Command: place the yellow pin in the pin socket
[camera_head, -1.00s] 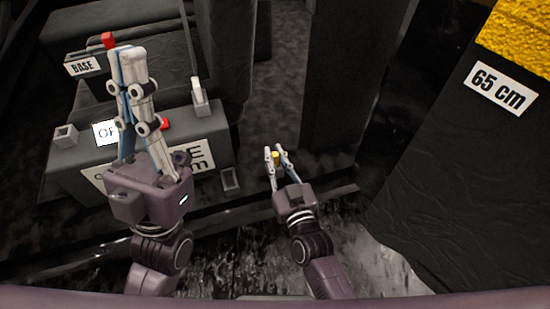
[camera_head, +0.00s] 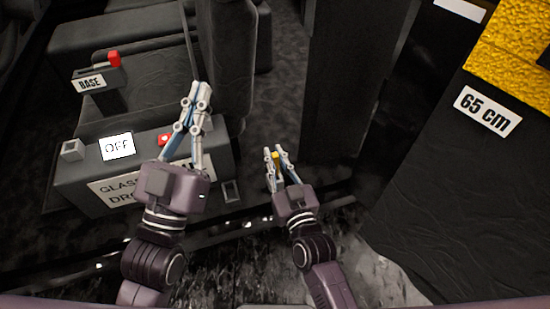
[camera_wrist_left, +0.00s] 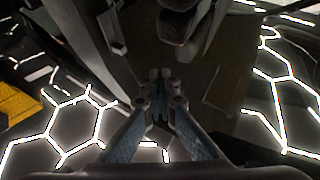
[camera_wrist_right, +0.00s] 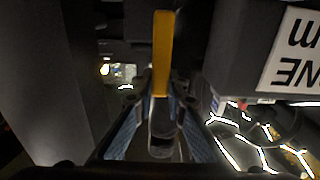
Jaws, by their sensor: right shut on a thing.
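The yellow pin (camera_head: 276,156) is upright between the fingers of my right gripper (camera_head: 275,152), which is shut on it. In the right wrist view the pin (camera_wrist_right: 162,55) sticks out beyond the fingertips. My left gripper (camera_head: 199,90) is in front of the dark control box, with its fingertips together and nothing seen between them; in the left wrist view the fingers (camera_wrist_left: 160,82) also meet. Small square grey sockets show on the box: one on the top left (camera_head: 72,149) and one low on the right side (camera_head: 231,191). I cannot tell which is the pin socket.
The control box (camera_head: 75,185) has an OFF display (camera_head: 117,146) and a red button (camera_head: 165,139). A BASE lever with a red knob (camera_head: 114,58) is behind it. A dark panel with a 65 cm label (camera_head: 487,110) stands at right.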

